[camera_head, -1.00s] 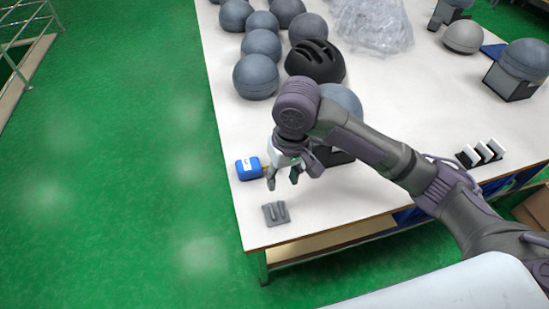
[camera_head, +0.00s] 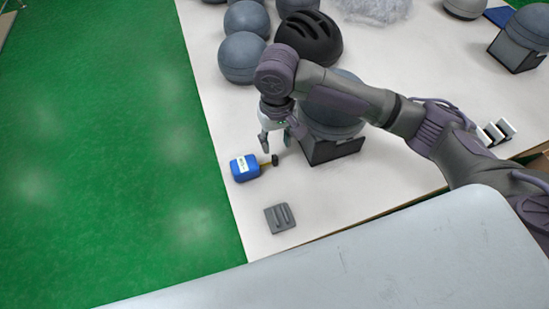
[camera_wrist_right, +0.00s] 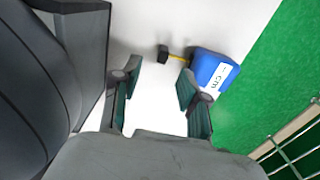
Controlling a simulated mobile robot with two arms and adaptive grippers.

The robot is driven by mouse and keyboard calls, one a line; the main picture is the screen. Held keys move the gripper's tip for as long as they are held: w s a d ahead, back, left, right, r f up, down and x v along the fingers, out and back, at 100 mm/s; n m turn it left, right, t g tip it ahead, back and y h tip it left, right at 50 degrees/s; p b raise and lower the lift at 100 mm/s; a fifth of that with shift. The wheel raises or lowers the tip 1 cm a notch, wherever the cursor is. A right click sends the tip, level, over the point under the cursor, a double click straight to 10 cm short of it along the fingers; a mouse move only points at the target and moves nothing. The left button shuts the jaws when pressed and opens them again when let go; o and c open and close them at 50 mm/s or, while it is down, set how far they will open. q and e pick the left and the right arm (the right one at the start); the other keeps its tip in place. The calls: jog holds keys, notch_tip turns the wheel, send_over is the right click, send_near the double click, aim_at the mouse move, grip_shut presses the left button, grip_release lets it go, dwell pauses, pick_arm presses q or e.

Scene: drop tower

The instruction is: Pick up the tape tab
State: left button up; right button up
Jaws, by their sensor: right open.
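A blue tape measure (camera_head: 245,168) with a white label lies on the white table near its left edge. Its short yellow tape ends in a small black tab (camera_head: 275,160), pointing right. In the right wrist view the tape measure (camera_wrist_right: 214,72) is at the upper right, with the black tab (camera_wrist_right: 163,53) left of it, beyond the fingertips. My right gripper (camera_head: 275,145) is open and empty, just above and behind the tab in the head view. In the wrist view its fingers (camera_wrist_right: 158,82) are spread with bare table between them. My left gripper does not show.
A grey slotted block (camera_head: 280,218) lies in front of the tape measure. A dark stand (camera_head: 330,150) with a grey ball is close to the right of my gripper. A black helmet (camera_head: 309,37) and several grey balls stand behind. Green floor lies beyond the table edge.

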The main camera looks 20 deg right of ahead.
aim_at(275, 157)
jog(key=shift+f, duration=0.6)
jog(key=shift+w+f, duration=0.1)
jog(key=shift+f, duration=0.15)
notch_tip(275, 157, down, 4)
jog(key=shift+a+f, duration=0.1)
jog(key=shift+a, duration=0.05)
jog(key=shift+f, duration=0.55)
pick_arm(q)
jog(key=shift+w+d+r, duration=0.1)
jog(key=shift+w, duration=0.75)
pick_arm(e)
grip_shut()
